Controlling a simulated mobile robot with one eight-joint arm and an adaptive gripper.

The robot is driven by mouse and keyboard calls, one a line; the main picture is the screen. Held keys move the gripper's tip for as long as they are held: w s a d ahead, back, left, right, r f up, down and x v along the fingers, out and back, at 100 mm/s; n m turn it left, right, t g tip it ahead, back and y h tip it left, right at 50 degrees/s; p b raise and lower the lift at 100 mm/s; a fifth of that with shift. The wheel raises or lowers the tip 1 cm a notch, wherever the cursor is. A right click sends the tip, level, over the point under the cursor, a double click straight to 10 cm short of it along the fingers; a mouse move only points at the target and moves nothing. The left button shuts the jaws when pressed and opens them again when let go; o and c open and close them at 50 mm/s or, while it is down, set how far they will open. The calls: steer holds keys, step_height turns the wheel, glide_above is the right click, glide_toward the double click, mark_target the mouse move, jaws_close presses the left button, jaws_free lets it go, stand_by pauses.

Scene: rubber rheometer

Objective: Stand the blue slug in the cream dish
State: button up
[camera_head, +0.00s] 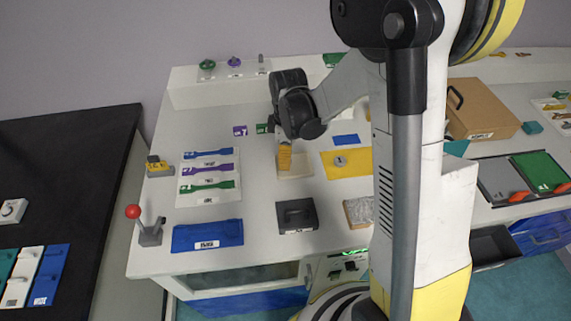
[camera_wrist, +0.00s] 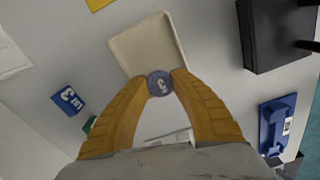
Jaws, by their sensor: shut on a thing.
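My gripper (camera_wrist: 160,82) is shut on the blue slug (camera_wrist: 159,84), a small blue-grey round piece with a pale mark on its end face, in the wrist view. The cream dish (camera_wrist: 145,48) is a shallow square tray with a raised rim, just beyond the fingertips. The slug overlaps the dish's near edge in that view; I cannot tell its height or whether it touches. In the head view my gripper (camera_head: 285,158) points down at the cream dish (camera_head: 298,173) on the white bench. The slug is hidden there.
A yellow mat (camera_head: 361,170) with a small grey round piece lies right of the dish. A dark block (camera_head: 297,216) stands in front of it. A card of coloured dumbbell shapes (camera_head: 208,198) lies to the left, with a blue tray (camera_head: 207,236) and a red-knobbed lever (camera_head: 133,212) nearer the front.

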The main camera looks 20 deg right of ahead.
steer(key=shift+f, duration=0.75)
steer(key=shift+f, duration=0.15)
steer(key=o, duration=0.6)
steer(key=shift+c, duration=0.2)
